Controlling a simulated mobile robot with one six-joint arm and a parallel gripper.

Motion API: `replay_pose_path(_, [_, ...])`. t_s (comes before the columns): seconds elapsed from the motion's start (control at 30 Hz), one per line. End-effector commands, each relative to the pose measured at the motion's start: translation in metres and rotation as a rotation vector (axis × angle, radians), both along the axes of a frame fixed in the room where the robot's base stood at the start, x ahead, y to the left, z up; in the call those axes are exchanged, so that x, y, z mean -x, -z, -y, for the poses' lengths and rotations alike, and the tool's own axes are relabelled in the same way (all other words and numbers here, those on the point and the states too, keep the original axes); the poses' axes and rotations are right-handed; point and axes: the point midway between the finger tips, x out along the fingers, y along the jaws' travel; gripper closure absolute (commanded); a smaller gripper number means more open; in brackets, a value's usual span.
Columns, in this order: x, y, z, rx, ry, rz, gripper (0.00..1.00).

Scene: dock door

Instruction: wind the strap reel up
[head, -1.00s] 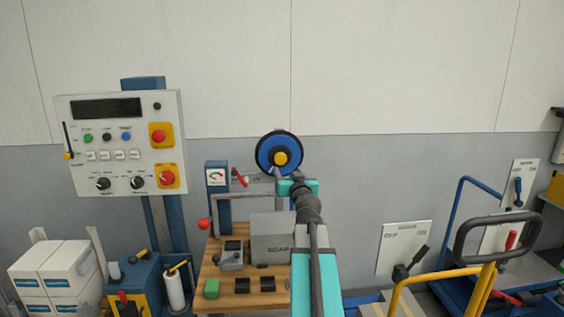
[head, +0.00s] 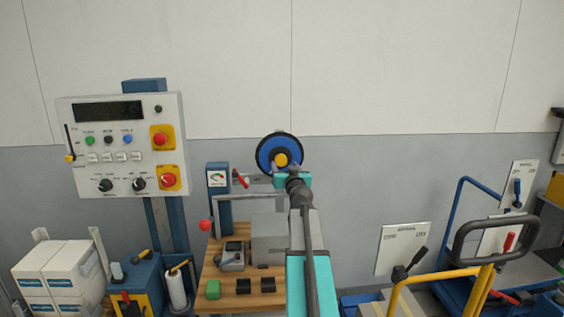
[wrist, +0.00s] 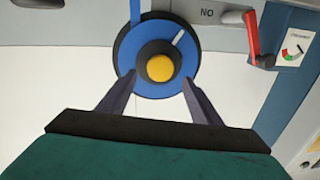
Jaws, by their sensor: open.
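The strap reel (head: 267,150) is a blue disc with a black rim and a yellow centre knob (head: 281,160), upright in front of the wall. In the wrist view the reel (wrist: 125,70) fills the upper middle, with its yellow knob (wrist: 160,68) on a black hub and a white mark on the blue face. My gripper (head: 286,168) is just below and in front of the knob. In the wrist view my gripper (wrist: 157,97) is open and empty. Its two dark fingers point at the reel, one to each side below the knob, apart from the knob.
A red-handled crank (wrist: 258,45) and a gauge (wrist: 295,48) are beside the reel. A wooden bench (head: 225,300) with small boxes stands below. A control panel (head: 125,170) is at left. A yellow-railed cart (head: 440,278) and lever boards are at right.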

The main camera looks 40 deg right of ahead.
Motion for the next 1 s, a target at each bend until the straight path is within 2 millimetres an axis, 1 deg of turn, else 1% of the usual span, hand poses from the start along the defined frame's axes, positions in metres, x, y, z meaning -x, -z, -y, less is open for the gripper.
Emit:
replay_pose_path(0.1, [-0.010, -0.002, 0.008, 0.000, 0.000, 0.000, 0.41])
replay_pose_path(0.5, [-0.036, -0.001, 0.027, 0.000, 0.001, 0.000, 0.41])
replay_pose_path(0.7, [-0.043, -0.001, 0.031, 0.000, 0.001, 0.000, 0.41])
replay_pose_path(1.0, [-0.044, 0.000, 0.032, 0.000, 0.002, 0.000, 0.41])
